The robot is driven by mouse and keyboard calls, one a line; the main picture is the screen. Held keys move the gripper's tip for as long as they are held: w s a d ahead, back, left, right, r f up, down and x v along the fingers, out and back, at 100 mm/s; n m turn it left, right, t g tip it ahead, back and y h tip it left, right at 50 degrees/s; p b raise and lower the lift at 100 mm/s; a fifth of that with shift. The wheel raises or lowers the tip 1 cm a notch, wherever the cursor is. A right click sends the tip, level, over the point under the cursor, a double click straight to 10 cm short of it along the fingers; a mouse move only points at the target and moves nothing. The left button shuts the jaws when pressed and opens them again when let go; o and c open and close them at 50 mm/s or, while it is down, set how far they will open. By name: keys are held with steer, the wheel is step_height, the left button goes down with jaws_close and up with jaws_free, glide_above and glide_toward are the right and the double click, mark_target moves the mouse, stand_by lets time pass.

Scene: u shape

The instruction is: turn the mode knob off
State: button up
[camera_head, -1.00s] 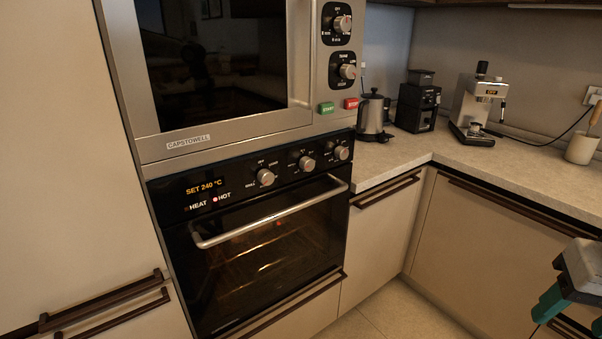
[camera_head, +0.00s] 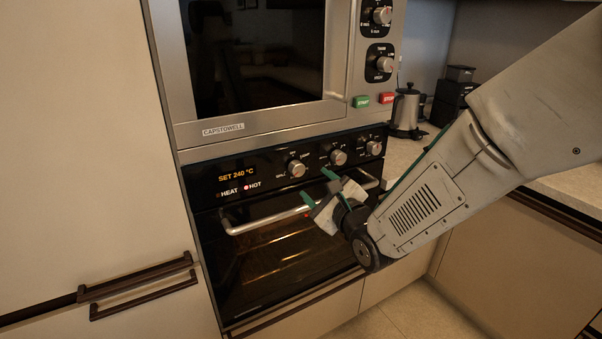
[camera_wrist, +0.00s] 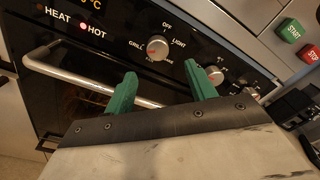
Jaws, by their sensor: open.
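The mode knob (camera_head: 296,168) is the leftmost round silver knob on the black oven panel. It shows in the wrist view (camera_wrist: 158,48) with OFF, LIGHT and GRILL printed around it. A red mark on its face is left of centre, turned away from OFF. My gripper (camera_head: 319,187) is open and empty, below and right of the knob in the head view. In the wrist view its green fingertips (camera_wrist: 160,70) are apart, with the knob between and beyond them. No contact with the knob shows.
The oven handle (camera_head: 262,224) runs below the panel, close to my gripper. Two more knobs, the middle one (camera_head: 337,157) and the right one (camera_head: 374,147), sit to the right. The microwave (camera_head: 250,133) is above. A kettle (camera_head: 406,110) stands on the counter.

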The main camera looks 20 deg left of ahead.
mark_target(299, 171)
steer(key=x, duration=0.8)
steer(key=shift+s+a, duration=0.25)
steer(key=c, duration=1)
